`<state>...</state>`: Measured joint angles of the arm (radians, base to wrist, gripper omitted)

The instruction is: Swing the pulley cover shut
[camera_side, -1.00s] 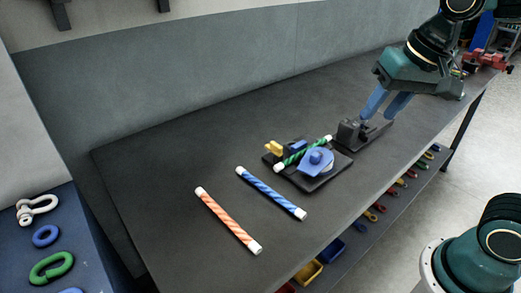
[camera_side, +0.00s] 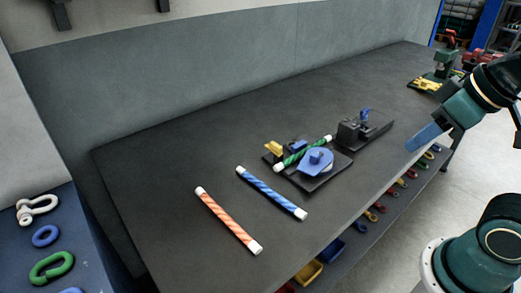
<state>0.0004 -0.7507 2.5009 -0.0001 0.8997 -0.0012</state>
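A black base plate (camera_side: 322,182) lies on the bench. It carries a blue rounded part with a raised knob (camera_side: 316,160), which looks like the pulley and its cover; I cannot tell how far the cover is swung. A green striped rope piece (camera_side: 308,149) with white ends lies across the plate beside it. A yellow part (camera_side: 273,149) stands on the plate's far left corner. My gripper (camera_side: 413,150) is over the bench's front edge, well right of the plate and apart from it. Its blue fingers overlap in this view, so their opening is hidden.
A black block device (camera_side: 352,133) with a blue piece (camera_side: 365,114) on top stands right of the plate. Blue striped (camera_side: 271,193) and orange striped (camera_side: 228,220) rope pieces lie left. A green and yellow machine (camera_side: 436,80) stands far back. The bench's left side is clear.

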